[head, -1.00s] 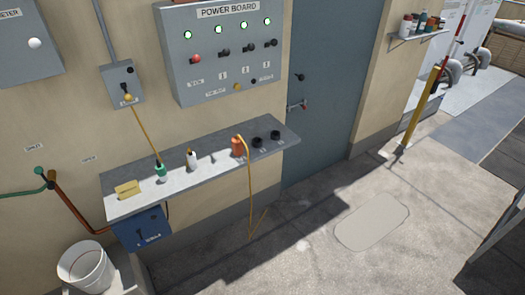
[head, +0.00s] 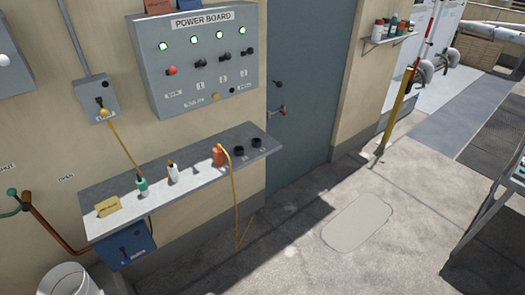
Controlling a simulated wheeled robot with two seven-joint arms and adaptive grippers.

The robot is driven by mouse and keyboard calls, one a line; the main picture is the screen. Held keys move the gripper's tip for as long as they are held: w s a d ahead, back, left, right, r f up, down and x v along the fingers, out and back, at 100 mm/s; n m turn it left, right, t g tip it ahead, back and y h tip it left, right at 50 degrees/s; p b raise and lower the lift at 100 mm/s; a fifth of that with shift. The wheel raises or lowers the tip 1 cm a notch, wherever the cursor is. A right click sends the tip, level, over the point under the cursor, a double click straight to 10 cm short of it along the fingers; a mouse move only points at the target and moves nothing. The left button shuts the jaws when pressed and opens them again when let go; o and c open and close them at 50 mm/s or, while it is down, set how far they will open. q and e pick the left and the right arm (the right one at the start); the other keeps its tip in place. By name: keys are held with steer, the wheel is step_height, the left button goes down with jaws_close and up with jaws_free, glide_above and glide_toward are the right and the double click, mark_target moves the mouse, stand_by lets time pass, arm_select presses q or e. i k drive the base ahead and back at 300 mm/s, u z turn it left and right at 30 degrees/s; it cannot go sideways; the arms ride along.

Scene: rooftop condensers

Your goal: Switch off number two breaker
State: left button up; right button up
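The grey power board (head: 165,95) hangs on the beige wall at the upper left of the head view. It has a row of lit green lamps along its top. Below them are a red knob (head: 172,71) at left and three black breaker handles, the middle one (head: 226,57) among them. Small labels sit under the handles, too small to read surely, so I cannot tell the numbering. A yellow knob and a small black knob are lower on the panel. Neither of my grippers is in view.
A grey shelf (head: 190,178) below the board holds bottles, an orange item (head: 218,156) with a yellow cord, and black round pieces. A blue-grey door (head: 312,90) stands to the right. A white bucket (head: 68,281) is at lower left. The concrete floor ahead is largely clear.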

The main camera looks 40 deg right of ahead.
mark_target(228, 56)
steer(key=z, duration=0.45)
steer(key=i, duration=0.95)
steer(key=u, duration=0.3)
